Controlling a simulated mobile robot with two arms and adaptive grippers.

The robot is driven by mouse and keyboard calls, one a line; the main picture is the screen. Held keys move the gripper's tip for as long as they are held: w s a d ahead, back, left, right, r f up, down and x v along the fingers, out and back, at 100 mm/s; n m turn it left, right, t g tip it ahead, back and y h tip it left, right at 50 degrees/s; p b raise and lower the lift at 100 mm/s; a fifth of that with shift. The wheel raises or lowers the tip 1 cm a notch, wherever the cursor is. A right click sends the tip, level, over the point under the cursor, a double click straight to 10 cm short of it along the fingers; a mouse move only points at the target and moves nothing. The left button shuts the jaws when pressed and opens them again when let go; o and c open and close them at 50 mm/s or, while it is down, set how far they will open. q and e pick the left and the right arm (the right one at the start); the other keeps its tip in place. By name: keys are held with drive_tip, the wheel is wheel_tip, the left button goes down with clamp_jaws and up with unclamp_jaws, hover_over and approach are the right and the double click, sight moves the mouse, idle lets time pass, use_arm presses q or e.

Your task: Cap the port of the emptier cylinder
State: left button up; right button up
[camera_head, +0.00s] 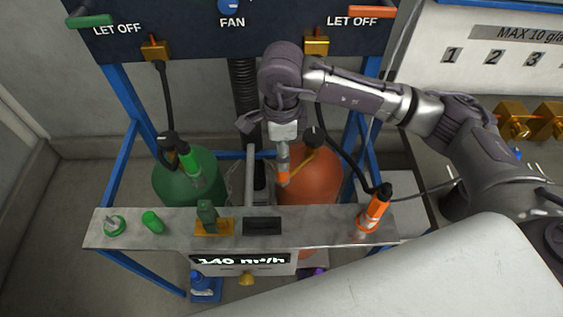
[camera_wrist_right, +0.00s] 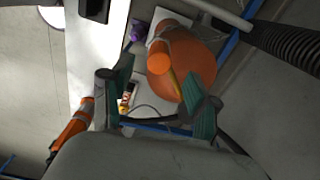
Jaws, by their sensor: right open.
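A green cylinder (camera_head: 172,188) stands at left and an orange cylinder (camera_head: 318,188) at right, behind a metal shelf. Their fill levels cannot be read here. A green cylindrical piece (camera_head: 187,158) shows at the green cylinder's top. A silver piece with an orange end (camera_head: 283,175) shows above the orange cylinder. A loose green cap-like piece (camera_head: 152,222) lies on the shelf's left part. My right gripper (camera_head: 280,130) hangs above the orange cylinder. In the wrist view it (camera_wrist_right: 160,92) is open, with the orange cylinder (camera_wrist_right: 190,78) beyond its fingers. My left gripper is not in view.
The shelf (camera_head: 335,222) also holds a green round fitting (camera_head: 114,226), a dark green piece on a brass base (camera_head: 207,218) and an orange hose connector (camera_head: 375,209). Blue frame posts and black hoses surround the cylinders. The display (camera_head: 243,260) reads 140 m³/h.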

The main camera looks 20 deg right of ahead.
drive_tip(key=shift+r, duration=2.1)
drive_tip(key=shift+s+f, duration=0.1)
